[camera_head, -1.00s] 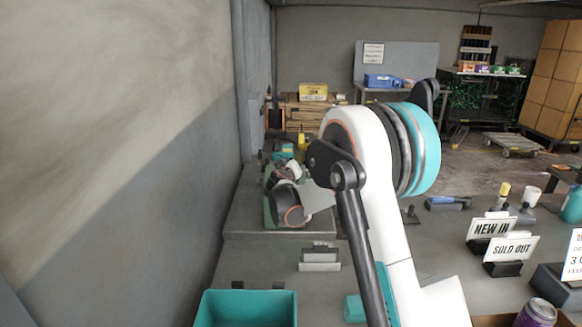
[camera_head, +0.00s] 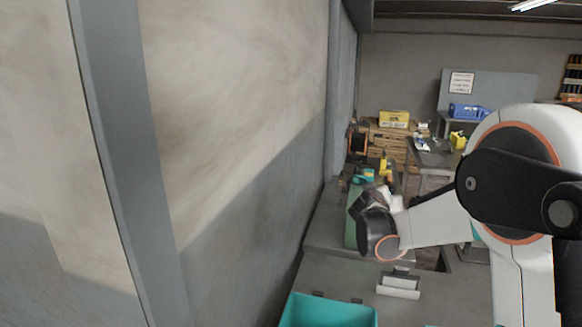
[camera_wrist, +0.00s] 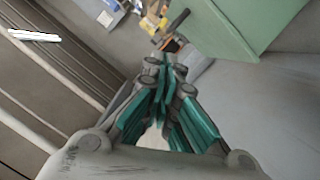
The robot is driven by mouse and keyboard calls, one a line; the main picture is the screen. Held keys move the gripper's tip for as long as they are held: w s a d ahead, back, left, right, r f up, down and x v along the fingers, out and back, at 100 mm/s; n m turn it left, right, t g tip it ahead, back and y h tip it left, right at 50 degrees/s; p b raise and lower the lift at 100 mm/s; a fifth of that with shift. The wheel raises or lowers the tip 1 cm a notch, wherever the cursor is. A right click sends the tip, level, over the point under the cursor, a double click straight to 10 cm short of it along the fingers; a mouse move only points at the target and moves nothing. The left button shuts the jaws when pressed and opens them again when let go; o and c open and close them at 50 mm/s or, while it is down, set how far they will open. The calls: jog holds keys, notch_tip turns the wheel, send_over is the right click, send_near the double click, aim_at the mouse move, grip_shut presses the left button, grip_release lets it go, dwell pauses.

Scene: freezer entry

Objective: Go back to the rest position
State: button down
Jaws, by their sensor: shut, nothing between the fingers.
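My gripper (camera_wrist: 164,72) shows in the wrist view with its teal-padded fingers drawn together at the tips and nothing between them. In the head view my arm fills the right side and reaches away toward the far end of the grey counter (camera_head: 338,272). The gripper fingers cannot be made out there, hidden behind the wrist. In the wrist view the fingertips point toward a green panel (camera_wrist: 245,25) and some small blurred items near the top; the distance to them cannot be told.
A teal bin (camera_head: 325,312) stands at the bottom of the head view, with a small card holder (camera_head: 398,286) on the counter beyond it. A grey wall (camera_head: 240,150) runs close along the left. A yellow box (camera_head: 394,119) and a blue crate (camera_head: 469,111) stand farther back.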

jog(key=s+a+r+m+g+y, duration=0.1)
jog(key=s+r+g, duration=0.1)
jog(key=s, duration=0.9)
jog(key=s+a+r+g+y, duration=0.1)
jog(key=s+a+r, duration=0.1)
jog(key=s, duration=0.8)
jog(key=s+a+f+g+y, duration=0.1)
jog(key=s+a+f, duration=0.3)
jog(key=s, duration=0.8)
jog(key=s+a+f+g+y, duration=0.2)
jog(key=s+a+f+y, duration=0.1)
jog(key=s, duration=1)
jog(key=shift+s+a+f+y, duration=0.15)
jog(key=shift+a+f+y, duration=0.25)
jog(key=shift+a+f, duration=0.2)
